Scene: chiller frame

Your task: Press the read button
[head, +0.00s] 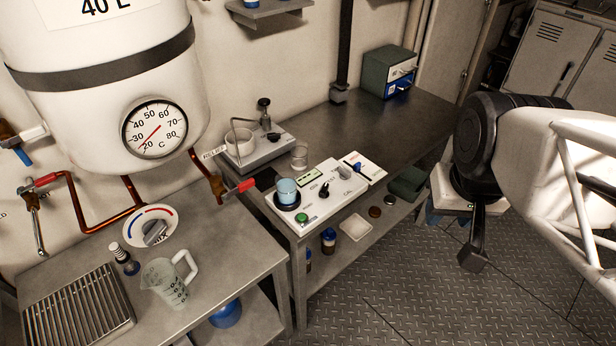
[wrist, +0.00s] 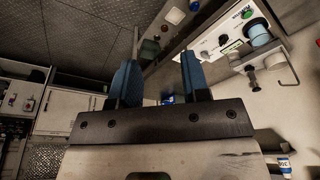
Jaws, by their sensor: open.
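A white instrument (head: 333,197) stands on the steel bench. A green button (head: 301,217) is at its front left corner, with small lettering too fine to read. Behind the button a blue cup (head: 287,191) sits on the instrument. A small display (head: 309,176) and a black knob (head: 324,190) lie to the right. The wrist view shows the button (wrist: 247,13) and the cup (wrist: 258,32) at upper right. My gripper (wrist: 159,80) has its two blue fingers apart, with nothing between them. It is well right of the instrument, touching nothing visible.
A stirrer-like device (head: 262,146) and a clear glass (head: 299,156) stand behind the instrument. A measuring jug (head: 166,281) and a grille (head: 78,309) are on the left bench. A tank (head: 105,75) hangs above. A green drawer box (head: 388,72) is at the back.

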